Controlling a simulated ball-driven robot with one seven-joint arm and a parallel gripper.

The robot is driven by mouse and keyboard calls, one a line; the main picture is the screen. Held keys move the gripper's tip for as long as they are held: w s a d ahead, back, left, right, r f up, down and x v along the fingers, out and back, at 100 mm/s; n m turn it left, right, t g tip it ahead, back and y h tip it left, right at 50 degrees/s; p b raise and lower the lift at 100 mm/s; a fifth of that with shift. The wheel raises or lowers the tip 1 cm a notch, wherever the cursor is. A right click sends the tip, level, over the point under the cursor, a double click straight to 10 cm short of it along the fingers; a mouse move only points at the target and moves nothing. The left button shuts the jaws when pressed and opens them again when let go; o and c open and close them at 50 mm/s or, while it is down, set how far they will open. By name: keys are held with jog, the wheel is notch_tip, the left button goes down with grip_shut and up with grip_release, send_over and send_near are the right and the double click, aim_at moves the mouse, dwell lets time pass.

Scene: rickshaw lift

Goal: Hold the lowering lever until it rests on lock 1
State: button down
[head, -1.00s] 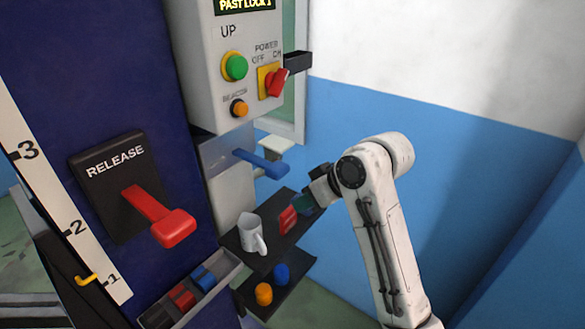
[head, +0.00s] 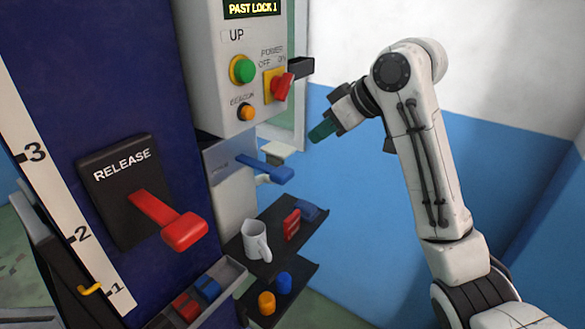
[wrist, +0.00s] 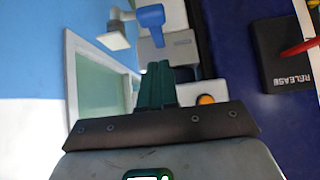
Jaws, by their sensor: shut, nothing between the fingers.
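A blue lever (head: 266,168) sticks out from a grey metal plate on the side of the column, below the control box; it also shows at the top of the wrist view (wrist: 150,16). A red lever (head: 170,221) sits on a black plate marked RELEASE. A yellow pointer (head: 91,288) stands close to the 1 mark on the white scale (head: 75,215). The display (head: 253,9) reads PAST LOCK 1. My gripper (head: 316,137), with teal fingers, is shut and empty in the air, above and right of the blue lever, apart from it. The fingers show in the wrist view (wrist: 158,85).
The control box (head: 225,60) carries a green UP button (head: 243,69), a red power switch (head: 282,86) and an orange beacon button (head: 246,112). Dark shelves (head: 272,258) below the blue lever hold a white mug (head: 254,241) and small items. The space by the blue wall is open.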

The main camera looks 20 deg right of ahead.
jog(key=p, duration=0.2)
send_over(282, 175)
jog(key=s+d, duration=0.2)
notch_tip(282, 175, down, 7)
jog(key=shift+a+f, duration=0.15)
jog(key=shift+f, duration=1.9)
jog(key=shift+f, duration=0.1)
